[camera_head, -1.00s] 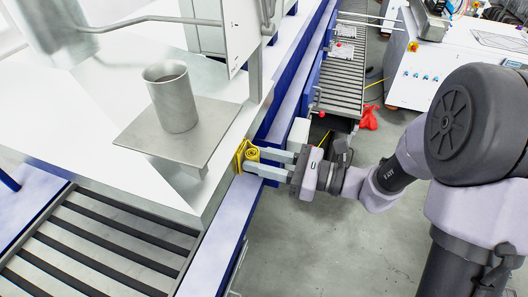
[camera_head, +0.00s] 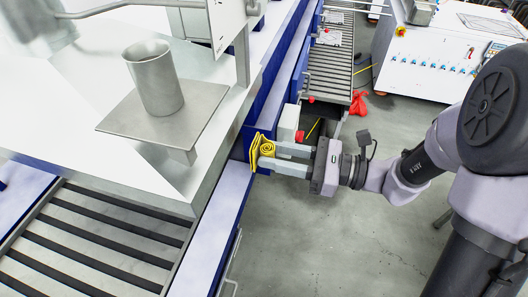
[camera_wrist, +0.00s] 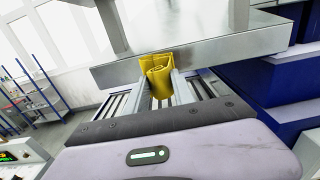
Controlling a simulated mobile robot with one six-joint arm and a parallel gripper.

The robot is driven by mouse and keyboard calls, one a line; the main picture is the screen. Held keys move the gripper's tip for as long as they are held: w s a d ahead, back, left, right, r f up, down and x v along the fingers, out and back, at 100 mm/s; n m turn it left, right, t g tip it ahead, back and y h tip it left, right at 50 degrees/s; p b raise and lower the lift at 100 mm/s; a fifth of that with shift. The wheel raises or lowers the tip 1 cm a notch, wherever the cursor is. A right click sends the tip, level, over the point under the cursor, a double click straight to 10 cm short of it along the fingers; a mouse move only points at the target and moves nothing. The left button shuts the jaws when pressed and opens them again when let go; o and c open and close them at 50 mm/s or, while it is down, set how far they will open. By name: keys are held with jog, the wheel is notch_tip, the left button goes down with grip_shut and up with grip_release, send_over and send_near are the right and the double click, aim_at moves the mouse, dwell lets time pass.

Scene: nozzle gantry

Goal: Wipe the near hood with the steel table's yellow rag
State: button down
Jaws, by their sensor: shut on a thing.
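The yellow rag (camera_head: 262,149) is folded or rolled between the fingers of my gripper (camera_head: 282,160). The gripper is shut on it and reaches in from the right. In the wrist view the rag (camera_wrist: 157,73) sticks out past the fingertips, against or very close to the side face of the pale metal hood (camera_wrist: 200,48). In the head view the hood (camera_head: 190,180) stands at left above the conveyor, its lower edge left of the rag. I cannot tell for sure whether rag and hood touch.
A steel plate (camera_head: 118,118) with a metal cup (camera_head: 153,80) sits over the hood. A roller conveyor (camera_head: 90,245) with a blue frame runs below. A white control cabinet (camera_head: 440,60) stands at the back right.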

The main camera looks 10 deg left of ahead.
aim_at(258, 151)
jog(key=shift+s+d, duration=0.15)
jog(key=shift+d, duration=1.4)
jog(key=shift+w+a, duration=0.15)
jog(key=shift+a, duration=1.55)
jog(key=shift+w+a, duration=0.15)
jog(key=shift+a, duration=1.55)
jog(key=shift+a, duration=1.05)
jog(key=shift+w, duration=0.15)
